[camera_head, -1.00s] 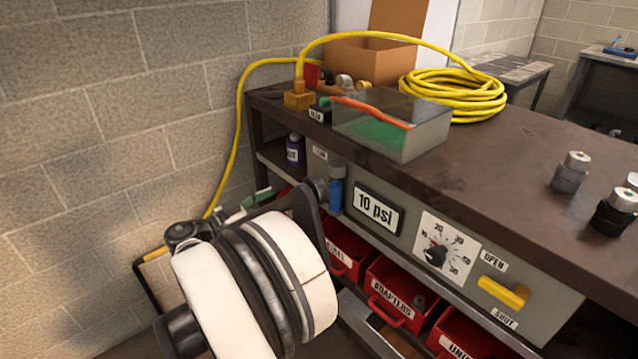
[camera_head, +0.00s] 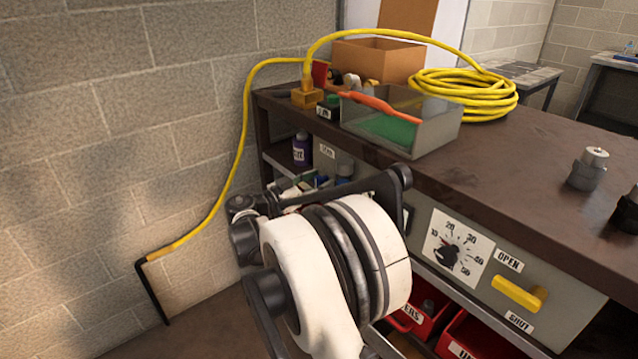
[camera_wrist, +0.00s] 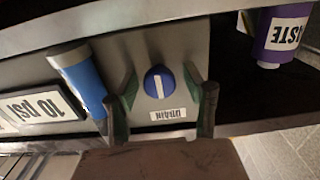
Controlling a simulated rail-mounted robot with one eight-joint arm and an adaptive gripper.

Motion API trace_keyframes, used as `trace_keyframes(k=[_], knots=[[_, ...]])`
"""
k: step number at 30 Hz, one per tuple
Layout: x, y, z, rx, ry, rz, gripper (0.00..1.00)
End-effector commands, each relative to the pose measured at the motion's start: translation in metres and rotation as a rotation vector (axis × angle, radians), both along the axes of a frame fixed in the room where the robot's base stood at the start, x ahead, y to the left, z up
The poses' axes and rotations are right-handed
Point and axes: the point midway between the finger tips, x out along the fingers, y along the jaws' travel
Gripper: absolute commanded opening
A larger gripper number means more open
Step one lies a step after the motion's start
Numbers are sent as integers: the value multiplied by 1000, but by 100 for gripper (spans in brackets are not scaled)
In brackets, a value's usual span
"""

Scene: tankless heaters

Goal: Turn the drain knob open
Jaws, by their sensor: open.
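The drain knob (camera_wrist: 159,82) is a round blue knob with a white stripe, on a grey panel in the wrist view. The stripe runs roughly up and down in that picture. A white DRAIN label (camera_wrist: 168,115) sits just below it in the picture. My gripper (camera_wrist: 161,88) is open, with one finger on each side of the knob. A gap shows on both sides, so I see no clear contact. In the head view my arm hides the knob and most of the gripper.
A blue cylinder (camera_wrist: 82,82) stands close beside one finger, near the 10 psi display (camera_wrist: 42,108). A purple bottle (camera_wrist: 279,38) is at upper right. The head view shows a dial (camera_head: 457,247), a yellow handle (camera_head: 519,293) and red bins (camera_head: 466,338).

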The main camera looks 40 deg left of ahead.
Motion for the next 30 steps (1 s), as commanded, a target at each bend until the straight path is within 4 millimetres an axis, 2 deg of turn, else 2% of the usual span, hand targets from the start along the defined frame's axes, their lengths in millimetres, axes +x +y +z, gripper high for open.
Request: trace_keyframes(k=[8,18,19,30], knots=[[1,0,0,0,0,0,46],[1,0,0,0,0,0,2],[1,0,0,0,0,0,0],[1,0,0,-56,13,0,0]])
